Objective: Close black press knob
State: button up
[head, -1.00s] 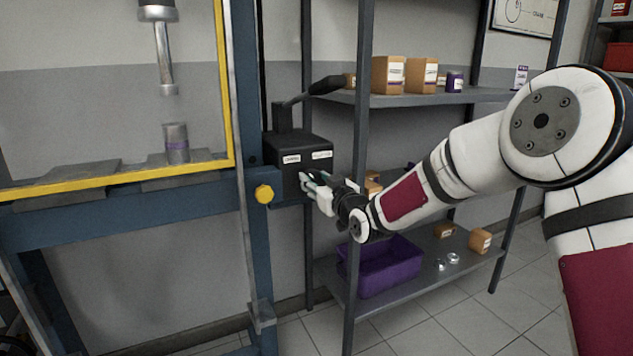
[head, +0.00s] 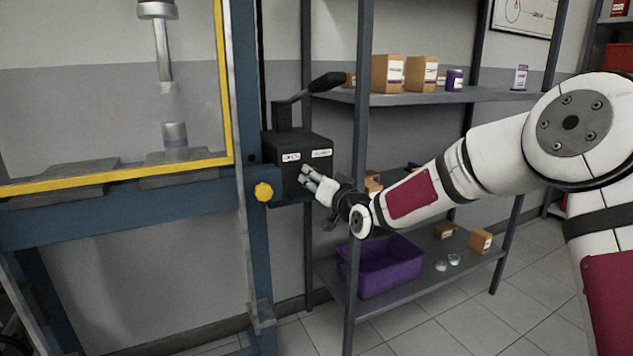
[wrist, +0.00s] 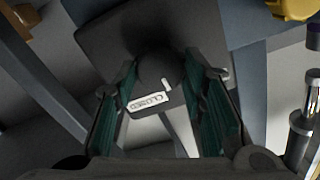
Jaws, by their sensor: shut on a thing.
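The black press knob (wrist: 157,70) is round and dark, with a short white pointer mark. It sits on the face of the black control box (head: 287,172) beside the blue press frame. My gripper (wrist: 162,78) has its green-padded fingers on both sides of the knob and is shut on it. In the wrist view the pointer lies close to a white label (wrist: 148,102) whose upside-down lettering is hard to read. In the head view my gripper (head: 309,179) is at the box's lower right front and hides the knob.
A yellow knob (head: 264,192) sits on the press frame (head: 120,208) left of the box. A black lever (head: 325,83) rises above the box. A grey shelf post (head: 357,270) stands close by my wrist. A purple bin (head: 378,270) sits on the lower shelf.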

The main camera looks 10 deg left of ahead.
jog(key=shift+m, duration=3.8)
jog(key=shift+d, duration=0.1)
jog(key=o, duration=1.2)
jog(key=shift+c, duration=0.2)
jog(key=v, duration=1.2)
jog(key=shift+f, duration=0.15)
